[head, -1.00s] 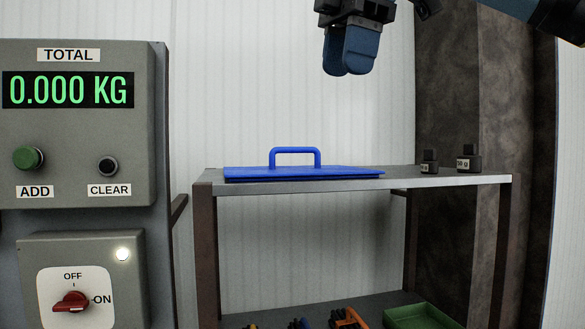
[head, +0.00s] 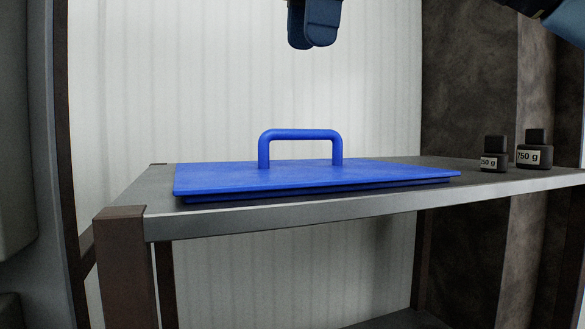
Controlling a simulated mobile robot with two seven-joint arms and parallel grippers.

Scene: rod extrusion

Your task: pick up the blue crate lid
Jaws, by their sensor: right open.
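The blue crate lid (head: 300,178) lies flat on the grey shelf top, with its arched blue handle (head: 300,135) standing upright from its middle. My right gripper (head: 313,40) hangs in from the top of the head view, above the handle and clear of it. Its blue fingers point down, are open and hold nothing. The rest of that gripper is cut off by the top edge. My left gripper is not in view.
The shelf top (head: 300,211) has a metal front edge and brown posts. A smaller dark weight (head: 494,158) and a larger one marked 750 g (head: 534,152) stand right of the lid. A dark wall column stands behind them.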

